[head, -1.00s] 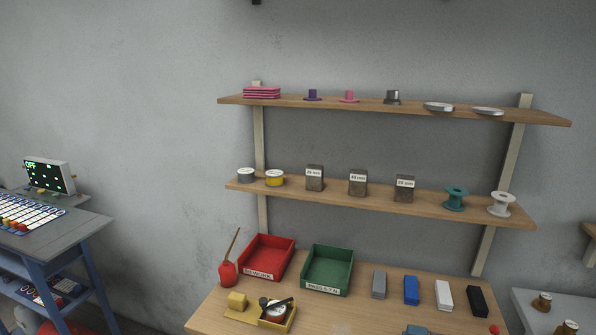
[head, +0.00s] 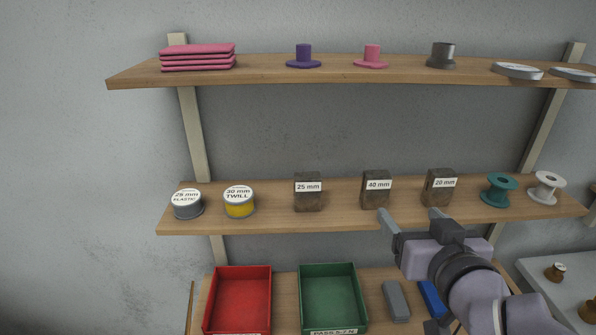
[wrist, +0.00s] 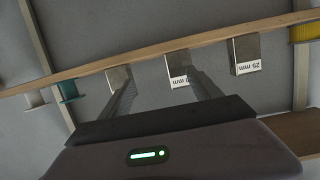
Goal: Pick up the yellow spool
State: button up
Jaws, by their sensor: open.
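The yellow spool (head: 239,205) stands on the middle shelf (head: 270,226) in the head view, near its left end. It is a short yellow cylinder with a white top labelled "30 mm TWILL". In the wrist view, which is upside down, part of a yellow round thing, seemingly this spool (wrist: 306,33), shows at the right edge. My gripper (head: 410,216) is open and empty, in front of the 40 mm and 20 mm blocks, well right of the spool. Its two fingers (wrist: 157,84) also show apart in the wrist view.
A grey spool (head: 187,208) stands close left of the yellow one. The 25 mm block (head: 308,193), 40 mm block (head: 376,191) and 20 mm block (head: 439,189) stand to its right. The upper shelf (head: 270,76) hangs above. Red (head: 238,298) and green bins (head: 329,295) lie below.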

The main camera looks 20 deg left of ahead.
jog(key=a+n+y, duration=0.3)
jog(key=a+y, duration=0.1)
jog(key=a, duration=0.2)
jog(key=n+g+y, duration=0.7)
send_near(248, 201)
jog(key=p+x, duration=0.2)
jog(key=p, duration=0.1)
jog(key=p+x, duration=0.2)
jog(key=p, duration=0.1)
jog(key=p+x, duration=0.2)
jog(key=p, duration=0.1)
jog(key=shift+a+f, duration=0.25)
jog(key=shift+f, duration=0.05)
jog(key=shift+m+t, duration=0.3)
jog(key=shift+t, duration=0.1)
jog(key=x, duration=0.6)
jog(key=shift+w+a, duration=0.2)
jog(key=shift+a, duration=0.1)
jog(key=shift+d+r+p, duration=0.1)
jog(key=shift+r+p, duration=0.05)
jog(key=shift+p, duration=0.15)
jog(key=shift+c, duration=0.4)
jog(key=c, duration=1.4)
jog(key=shift+o, duration=0.2)
